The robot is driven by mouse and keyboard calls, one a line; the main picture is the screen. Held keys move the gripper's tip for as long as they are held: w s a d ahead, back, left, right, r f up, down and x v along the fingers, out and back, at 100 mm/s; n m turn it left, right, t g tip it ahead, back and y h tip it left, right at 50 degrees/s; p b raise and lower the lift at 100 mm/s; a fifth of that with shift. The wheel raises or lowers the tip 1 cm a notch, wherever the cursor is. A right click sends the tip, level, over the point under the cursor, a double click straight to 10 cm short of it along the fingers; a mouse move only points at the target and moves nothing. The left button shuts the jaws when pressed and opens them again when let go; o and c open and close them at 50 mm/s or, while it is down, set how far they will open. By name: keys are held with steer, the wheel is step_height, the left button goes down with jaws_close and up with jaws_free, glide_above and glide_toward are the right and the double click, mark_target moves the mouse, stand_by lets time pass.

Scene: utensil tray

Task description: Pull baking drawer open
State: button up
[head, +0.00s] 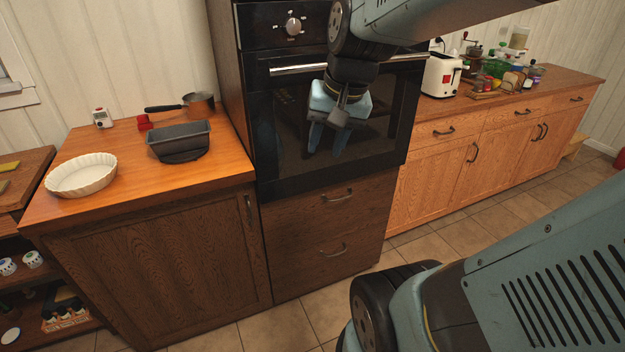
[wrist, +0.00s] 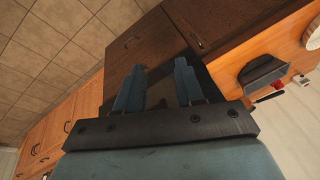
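Nothing marks which one is the baking drawer. My gripper (head: 326,151) hangs in front of the oven door, above the drawers, fingers pointing down. In the wrist view, its two blue fingers (wrist: 160,68) are apart with nothing between them. Dark wood fronts lie beyond the fingertips there.
The oven (head: 285,130) has a protruding bar handle (head: 300,69). The left counter (head: 215,165) holds a loaf pan (head: 180,139), a white fluted dish (head: 82,175) and a saucepan (head: 198,103). A toaster (head: 442,75) stands on the right counter. The tiled floor (head: 310,315) before the drawers is clear.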

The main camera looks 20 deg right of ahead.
steer(key=w+d+f+m+g+y, duration=0.3)
steer(key=w+f+m+y, duration=0.1)
steer(key=w+f+m, duration=0.55)
steer(key=m+t+y, duration=0.2)
steer(key=m+t, duration=1.3)
steer(key=m, duration=2.1)
glide_toward(341, 198)
steer(key=x, duration=1)
steer(key=shift+w+f, duration=0.15)
steer(key=shift+f, duration=0.15)
jaws_close()
steer(key=shift+f, duration=0.1)
